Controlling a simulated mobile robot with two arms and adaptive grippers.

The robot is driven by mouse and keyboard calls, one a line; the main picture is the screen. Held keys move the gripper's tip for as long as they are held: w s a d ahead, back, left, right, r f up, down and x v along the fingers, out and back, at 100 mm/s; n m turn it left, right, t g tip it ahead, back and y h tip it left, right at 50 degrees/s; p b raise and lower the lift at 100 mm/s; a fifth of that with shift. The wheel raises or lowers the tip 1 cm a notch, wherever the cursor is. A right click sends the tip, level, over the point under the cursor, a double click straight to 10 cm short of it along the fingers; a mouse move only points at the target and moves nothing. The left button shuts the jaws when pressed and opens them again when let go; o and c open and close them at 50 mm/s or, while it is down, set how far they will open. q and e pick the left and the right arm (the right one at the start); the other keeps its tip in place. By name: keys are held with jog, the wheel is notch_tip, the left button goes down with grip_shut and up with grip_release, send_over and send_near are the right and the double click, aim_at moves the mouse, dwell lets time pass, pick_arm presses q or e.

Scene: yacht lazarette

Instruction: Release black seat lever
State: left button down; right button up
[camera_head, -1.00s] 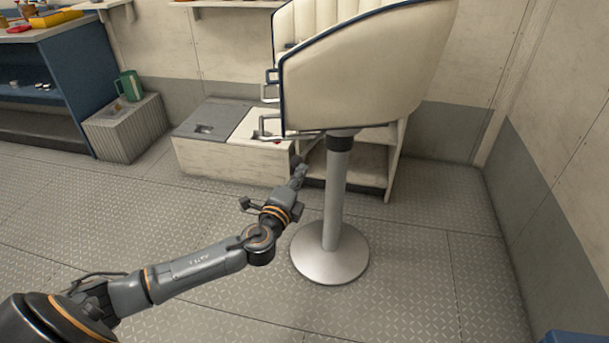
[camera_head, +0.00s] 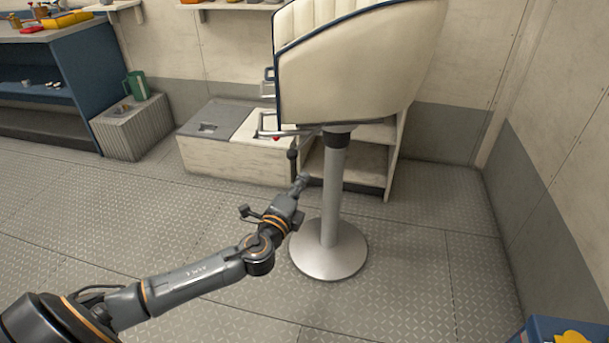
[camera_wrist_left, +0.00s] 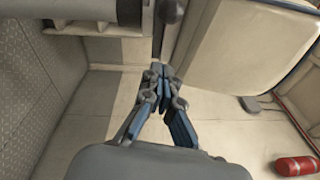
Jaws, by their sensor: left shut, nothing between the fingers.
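The cream seat (camera_head: 350,75) stands on a metal pedestal (camera_head: 333,195) with a black collar under the seat. The black seat lever (camera_head: 292,154) slants down and left from below the seat and ends in a dark knob. In the left wrist view the dark knob (camera_wrist_left: 172,10) shows at the top edge, beyond the fingertips. My left gripper (camera_head: 301,181) is just below the lever, left of the pedestal, apart from the knob. In the left wrist view its fingers (camera_wrist_left: 158,72) are together with nothing between them. My right gripper is out of view.
A low locker (camera_head: 235,155) and an open shelf unit (camera_head: 355,165) stand behind the seat. A blue box (camera_head: 540,330) is at the bottom right.

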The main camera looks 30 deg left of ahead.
pick_arm(q)
jog(key=s, duration=0.6)
jog(key=shift+s+f, duration=0.25)
jog(key=shift+f, duration=0.05)
jog(key=shift+s+d+f, duration=0.1)
